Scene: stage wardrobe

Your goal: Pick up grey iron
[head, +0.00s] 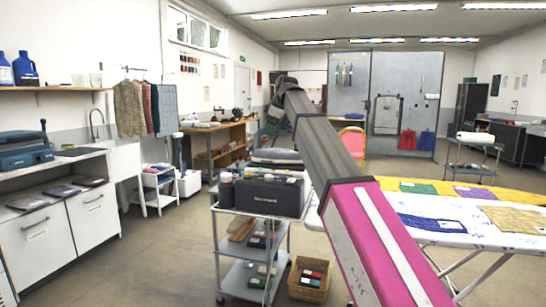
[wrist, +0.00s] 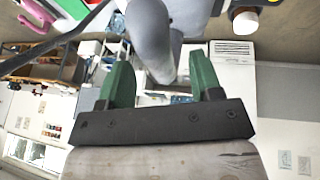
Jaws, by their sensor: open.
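In the wrist view, the green fingers of my gripper (wrist: 161,72) stand apart. A smooth grey curved part (wrist: 150,35) reaches between them; it looks like the handle of the grey iron, but I cannot be sure. I cannot tell whether the fingers touch it. A dark cable (wrist: 55,42) runs across the upper left of that view. In the head view, I cannot make out the iron. The far end of my arm, above the trolley, is small there, and the arm hides what is behind it.
A grey trolley (head: 228,211) carries a dark case (head: 268,197). An ironing board (head: 415,205) with flat coloured cloths stands at right. A wicker basket (head: 310,292) is on the floor beside the trolley.

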